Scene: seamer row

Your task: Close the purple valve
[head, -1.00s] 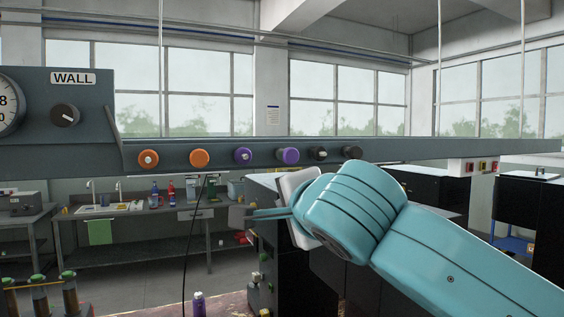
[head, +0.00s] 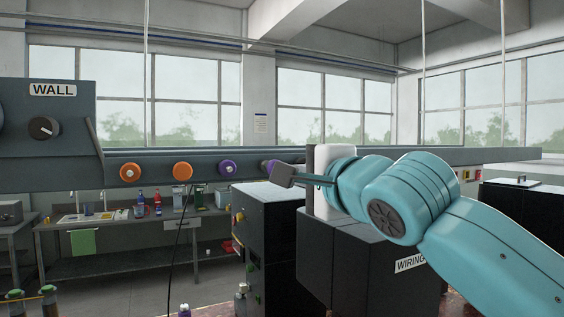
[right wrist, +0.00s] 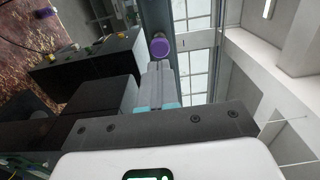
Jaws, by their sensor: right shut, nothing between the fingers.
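Two purple knobs sit on the long grey rail. The left purple knob (head: 228,169) has a pale centre and is fully visible. The right purple knob (head: 267,166) is partly covered by my right gripper (head: 275,174). In the right wrist view one purple knob (right wrist: 160,47) is just beyond the tips of my right gripper (right wrist: 157,64). The fingers are shut with nothing between them; I cannot tell whether they touch the knob. My left gripper is not in view.
Two orange knobs (head: 183,171) are farther left on the rail (head: 205,155). A grey panel with a black dial (head: 44,128) and a WALL label stands at far left. Black boxes (head: 264,230) are below the gripper. The two dark knobs right of the purple ones are hidden.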

